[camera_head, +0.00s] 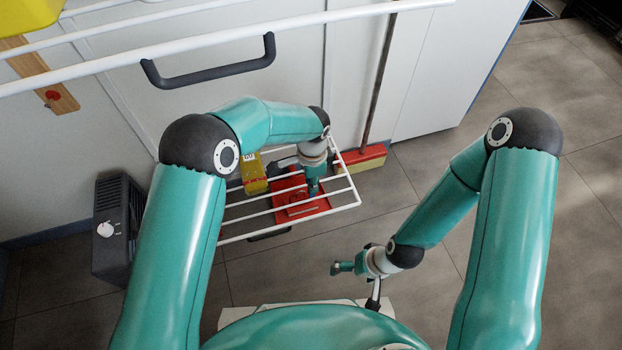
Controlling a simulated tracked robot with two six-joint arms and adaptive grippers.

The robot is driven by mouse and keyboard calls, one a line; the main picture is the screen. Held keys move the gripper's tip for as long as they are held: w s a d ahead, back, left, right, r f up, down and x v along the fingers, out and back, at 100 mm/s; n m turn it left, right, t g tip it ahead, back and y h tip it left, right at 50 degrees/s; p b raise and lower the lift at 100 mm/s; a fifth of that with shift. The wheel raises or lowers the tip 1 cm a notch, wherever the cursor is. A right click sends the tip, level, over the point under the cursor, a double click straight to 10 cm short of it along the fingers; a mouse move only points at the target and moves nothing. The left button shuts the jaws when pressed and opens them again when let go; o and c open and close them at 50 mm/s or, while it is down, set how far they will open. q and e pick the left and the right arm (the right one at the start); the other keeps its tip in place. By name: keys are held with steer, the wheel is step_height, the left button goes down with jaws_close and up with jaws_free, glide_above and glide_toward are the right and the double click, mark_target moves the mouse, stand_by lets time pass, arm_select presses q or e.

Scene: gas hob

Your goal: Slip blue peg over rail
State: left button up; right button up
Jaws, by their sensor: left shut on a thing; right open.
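A white wire rack (349,207) with several thin parallel rails stands low in front of the cabinets. My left gripper (314,187) points down over the right part of this rack, close to its rails. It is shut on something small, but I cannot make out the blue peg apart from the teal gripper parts. I cannot tell whether anything touches a rail. My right gripper (340,268) is open and empty, over the floor to the lower right of the rack.
A red item (299,203) and a yellow box (252,172) show at the rack. A broom (357,161) leans on the cabinet behind it. A dark heater-like box (113,230) stands at left. Long white bars (215,40) cross the top.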

mark_target(312, 199)
arm_select(q)
steer(key=shift+f+b, duration=2.55)
steer(key=shift+f, duration=1.4)
steer(key=o, duration=0.9)
